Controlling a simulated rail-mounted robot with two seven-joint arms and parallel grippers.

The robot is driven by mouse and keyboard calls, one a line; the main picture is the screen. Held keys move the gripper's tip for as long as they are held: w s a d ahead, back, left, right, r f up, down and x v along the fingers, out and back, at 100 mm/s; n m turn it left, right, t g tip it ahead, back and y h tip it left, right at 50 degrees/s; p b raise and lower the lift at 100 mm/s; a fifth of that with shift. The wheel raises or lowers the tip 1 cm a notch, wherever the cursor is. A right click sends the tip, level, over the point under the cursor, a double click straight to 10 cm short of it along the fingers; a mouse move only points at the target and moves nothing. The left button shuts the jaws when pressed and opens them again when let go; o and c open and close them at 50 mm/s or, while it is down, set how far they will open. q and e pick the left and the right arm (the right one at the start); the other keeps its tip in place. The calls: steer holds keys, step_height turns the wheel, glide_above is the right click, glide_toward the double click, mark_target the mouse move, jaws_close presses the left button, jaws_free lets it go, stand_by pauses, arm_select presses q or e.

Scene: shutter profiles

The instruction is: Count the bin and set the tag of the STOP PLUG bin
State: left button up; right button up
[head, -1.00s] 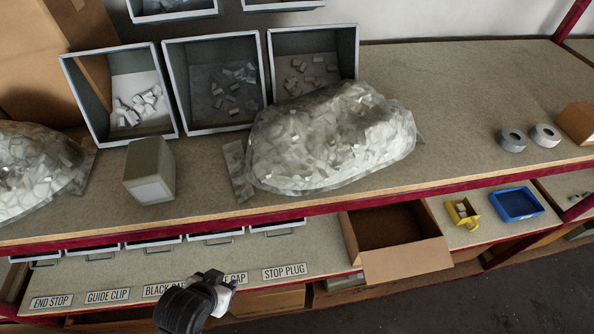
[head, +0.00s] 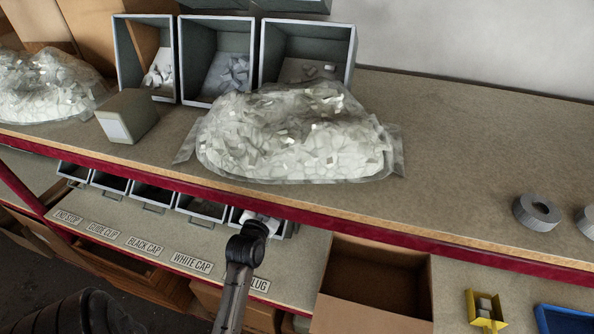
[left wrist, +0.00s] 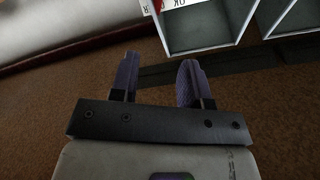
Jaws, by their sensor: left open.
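The STOP PLUG bin (head: 289,229) is the rightmost small grey bin in the lower row, under the upper shelf's front edge. Its label (head: 260,286) is partly covered by my arm, leaving only "LUG" readable. My left gripper (head: 264,222) is at the front of this bin, its fingers hidden there. In the left wrist view the left gripper (left wrist: 159,62) is open and empty, apart from a grey bin (left wrist: 202,48) beyond its fingertips. A red and white tag (left wrist: 172,3) shows at the top edge, cut off. The bin's contents cannot be made out. My right gripper is not in view.
The lower row also holds bins labelled END STOP, GUIDE CLIP, BLACK CAP and WHITE CAP (head: 191,263). The upper shelf edge (head: 400,236) overhangs them. An open cardboard box (head: 372,285) stands right of the bins. A bag of white pieces (head: 290,140) lies above.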

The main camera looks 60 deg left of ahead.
arm_select(q)
steer(key=x, duration=1.3)
steer(key=shift+w, duration=0.5)
steer(key=shift+f, duration=0.1)
steer(key=shift+p, duration=0.3)
jaws_close()
